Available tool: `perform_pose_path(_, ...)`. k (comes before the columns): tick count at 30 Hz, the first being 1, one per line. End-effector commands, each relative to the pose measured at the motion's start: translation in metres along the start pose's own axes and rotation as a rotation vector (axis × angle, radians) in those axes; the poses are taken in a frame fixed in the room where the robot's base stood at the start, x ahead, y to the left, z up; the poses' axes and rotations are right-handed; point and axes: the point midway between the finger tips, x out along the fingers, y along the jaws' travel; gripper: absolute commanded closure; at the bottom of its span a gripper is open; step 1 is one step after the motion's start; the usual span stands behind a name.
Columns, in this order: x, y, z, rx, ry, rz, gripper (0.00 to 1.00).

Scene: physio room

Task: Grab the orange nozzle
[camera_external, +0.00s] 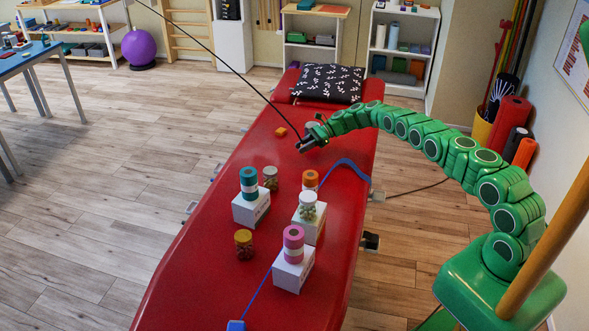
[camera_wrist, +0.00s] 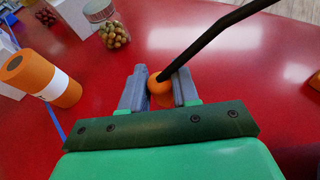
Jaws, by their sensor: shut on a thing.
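The orange nozzle (camera_wrist: 158,88) shows in the wrist view as a small rounded orange piece between my two grey fingertips, at the end of a thin black rod (camera_wrist: 222,31). My gripper (camera_wrist: 158,92) is shut on it, with a finger on each side. The fingers partly hide its lower part. In the external view my gripper (camera_external: 302,146) is above the red treatment table (camera_external: 190,255), and the black rod (camera_external: 205,46) runs from it to the upper left. The nozzle is too small to make out between the fingers there.
A small orange piece (camera_external: 281,131) shows just left of my gripper. A dark patterned pillow (camera_external: 328,82) lies at the far end.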

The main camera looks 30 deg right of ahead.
Motion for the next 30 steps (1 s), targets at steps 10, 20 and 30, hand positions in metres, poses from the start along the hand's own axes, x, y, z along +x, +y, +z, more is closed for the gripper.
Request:
perform_pose_path(10,-0.013,0.018,0.017,0.003,0.001,0.000,1.00)
perform_pose_path(20,-0.030,0.037,0.039,0.002,0.001,-0.001,1.00)
perform_pose_path(30,-0.046,0.068,0.054,0.002,-0.002,0.000,1.00)
